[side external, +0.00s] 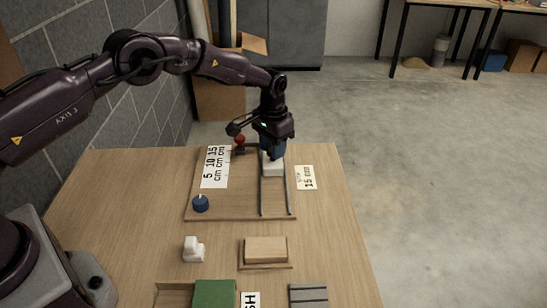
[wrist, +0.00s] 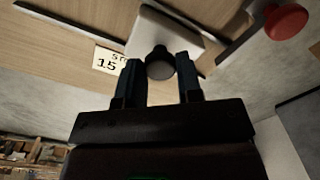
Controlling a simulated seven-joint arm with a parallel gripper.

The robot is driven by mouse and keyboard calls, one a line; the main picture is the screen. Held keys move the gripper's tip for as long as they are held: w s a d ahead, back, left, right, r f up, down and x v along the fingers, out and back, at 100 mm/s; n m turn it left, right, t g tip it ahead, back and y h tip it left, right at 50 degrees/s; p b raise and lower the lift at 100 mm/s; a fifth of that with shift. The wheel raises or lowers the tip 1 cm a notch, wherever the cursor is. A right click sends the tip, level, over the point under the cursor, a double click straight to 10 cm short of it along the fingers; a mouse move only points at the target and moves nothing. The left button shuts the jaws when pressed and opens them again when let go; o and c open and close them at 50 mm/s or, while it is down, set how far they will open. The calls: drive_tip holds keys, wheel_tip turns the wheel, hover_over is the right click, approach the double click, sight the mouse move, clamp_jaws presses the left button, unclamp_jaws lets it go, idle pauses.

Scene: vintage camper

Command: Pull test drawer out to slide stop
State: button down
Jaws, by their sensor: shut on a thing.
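The test drawer, a small white block, sits between two dark rails (side external: 288,190) on a wooden board (side external: 225,205) in the side view. The drawer (side external: 272,168) is toward the far end of the rails. It also shows in the wrist view as a pale block (wrist: 185,38) with a dark round knob (wrist: 160,65). My gripper (side external: 273,148) is at the drawer's far side, pointing down. In the wrist view its two blue fingers (wrist: 160,80) stand on either side of the knob, shut on it. Finger contact is partly hidden in the side view.
A scale card (side external: 215,166) reads 5, 10, 15 cm. A 15 cm card (side external: 305,178) lies right of the rails. A red knob (side external: 239,139) stands close left of my gripper. A blue knob (side external: 200,204), white piece (side external: 193,250) and wooden block (side external: 265,249) are nearer.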

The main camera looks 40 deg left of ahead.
drive_tip(key=shift+w+a+r, duration=0.1)
drive_tip(key=shift+w+a, duration=1.1)
drive_tip(key=shift+a, duration=0.1)
drive_tip(key=c, duration=0.8)
unclamp_jaws()
wheel_tip(320, 180, up, 13)
drive_tip(key=shift+f, duration=0.1)
